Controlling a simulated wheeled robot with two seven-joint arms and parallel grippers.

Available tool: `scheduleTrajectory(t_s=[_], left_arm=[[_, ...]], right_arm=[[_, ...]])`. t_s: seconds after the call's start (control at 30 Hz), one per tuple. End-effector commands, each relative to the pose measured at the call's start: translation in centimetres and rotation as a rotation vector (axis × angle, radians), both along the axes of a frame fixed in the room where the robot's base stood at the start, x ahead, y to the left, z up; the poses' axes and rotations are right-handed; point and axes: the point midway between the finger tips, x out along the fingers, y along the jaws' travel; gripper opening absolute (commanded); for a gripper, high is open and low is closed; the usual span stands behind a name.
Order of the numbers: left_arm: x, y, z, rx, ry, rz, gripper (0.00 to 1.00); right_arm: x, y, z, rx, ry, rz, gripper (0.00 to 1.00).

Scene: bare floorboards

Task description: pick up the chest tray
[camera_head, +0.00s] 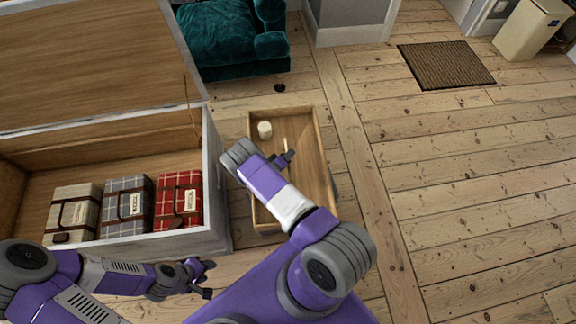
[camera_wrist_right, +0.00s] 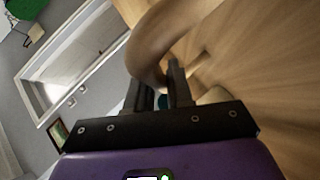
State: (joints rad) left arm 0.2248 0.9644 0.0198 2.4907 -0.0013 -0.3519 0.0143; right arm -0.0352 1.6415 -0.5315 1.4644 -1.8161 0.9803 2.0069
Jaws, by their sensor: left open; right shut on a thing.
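The chest tray (camera_head: 322,165) is a shallow wooden box on the right of the chest, with its far end and right wall in plain view. My right gripper (camera_head: 289,156) is inside the tray's outline, and my forearm hides part of the tray's left side and near end. In the right wrist view, the right gripper (camera_wrist_right: 160,90) is shut on a curved wooden handle (camera_wrist_right: 148,48), which appears to belong to the tray. My left gripper (camera_head: 209,279) is open and empty near the chest's front right corner. I cannot tell whether the tray touches the floor.
The wooden chest (camera_head: 219,190) stands open on the left. It holds a beige (camera_head: 75,208), a grey (camera_head: 125,200) and a red (camera_head: 178,196) strapped plaid bundle. A cream cylinder (camera_head: 264,130) is in the tray. A teal armchair (camera_head: 228,40) stands behind. Floor to the right is clear up to a doormat (camera_head: 446,66).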

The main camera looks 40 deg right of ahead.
Motion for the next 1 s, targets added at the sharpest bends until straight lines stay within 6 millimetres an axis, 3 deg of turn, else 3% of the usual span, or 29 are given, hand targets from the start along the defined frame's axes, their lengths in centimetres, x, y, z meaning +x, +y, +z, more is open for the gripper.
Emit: scheduleTrajectory(t_s=[0.57, 1.0], left_arm=[[0.0, 0.0, 0.4, 0.000, 0.000, 0.000, 0.43], [0.0, 0.0, 3.8, 0.000, 0.000, 0.000, 0.43]], right_arm=[[0.2, 0.0, 0.8, -0.002, -0.004, 0.001, 0.00], [0.2, -0.1, 8.1, -0.005, -0.006, -0.001, 0.00]])
